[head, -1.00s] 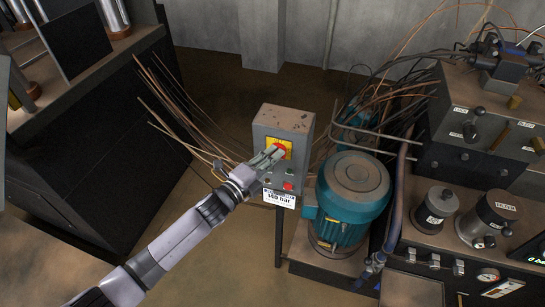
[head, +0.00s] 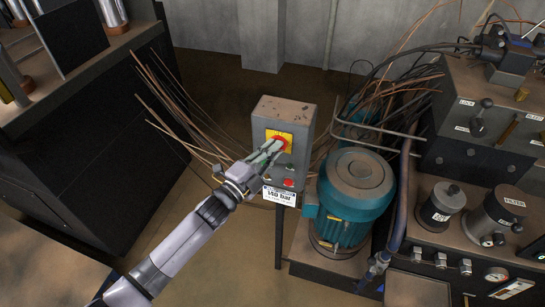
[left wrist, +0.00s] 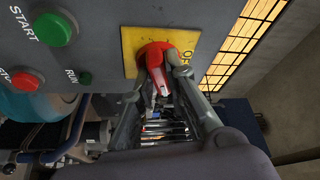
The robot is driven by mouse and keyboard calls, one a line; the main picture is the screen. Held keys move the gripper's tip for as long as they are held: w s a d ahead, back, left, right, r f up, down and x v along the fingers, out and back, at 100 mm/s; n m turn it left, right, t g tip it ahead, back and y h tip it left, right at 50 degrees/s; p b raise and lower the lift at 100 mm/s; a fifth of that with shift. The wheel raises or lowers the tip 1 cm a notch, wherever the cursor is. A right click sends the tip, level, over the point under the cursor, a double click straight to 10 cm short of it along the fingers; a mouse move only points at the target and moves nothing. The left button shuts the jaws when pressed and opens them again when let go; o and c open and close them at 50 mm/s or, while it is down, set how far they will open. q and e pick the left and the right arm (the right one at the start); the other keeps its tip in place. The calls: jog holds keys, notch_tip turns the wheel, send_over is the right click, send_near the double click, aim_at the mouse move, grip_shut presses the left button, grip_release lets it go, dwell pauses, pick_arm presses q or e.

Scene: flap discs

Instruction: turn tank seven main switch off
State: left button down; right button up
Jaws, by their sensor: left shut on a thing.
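The main switch is a red rotary handle (head: 279,144) on a yellow plate (head: 287,134), on the front of a grey control box (head: 284,112). My left gripper (head: 270,150) reaches it from the lower left. In the left wrist view the red handle (left wrist: 158,62) sits between the two fingers (left wrist: 160,85), which are shut on it. The yellow plate (left wrist: 130,42) shows behind the handle, its lettering mostly hidden. My right gripper is not in view.
A green START button (left wrist: 52,28) and a red button (left wrist: 24,80) are beside the switch. A white "140 bar" label (head: 280,197) hangs below. A teal motor (head: 352,195) stands close right; loose wires (head: 175,105) spread left. Open floor lies in front.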

pick_arm(q)
jog(key=shift+d+f+n+t+y+b, duration=0.1)
jog(key=shift+n+t+y+b, duration=0.95)
jog(key=shift+n, duration=2)
jog(key=shift+d+f+n+t+y+b, duration=0.1)
jog(key=shift+n+t+y+b, duration=1.05)
jog(key=shift+n, duration=1.95)
jog(key=shift+d+f+n+t+y+b, duration=0.1)
jog(key=shift+n+t+y+b, duration=0.75)
jog(key=shift+n, duration=2.2)
jog(key=shift+n+h+b, duration=0.3)
jog(key=shift+h+b, duration=0.05)
jog(key=shift+b, duration=0.2)
jog(key=c, duration=1.6)
grip_release()
jog(key=shift+r, duration=0.1)
jog(key=shift+s, duration=0.1)
jog(key=v, duration=1.2)
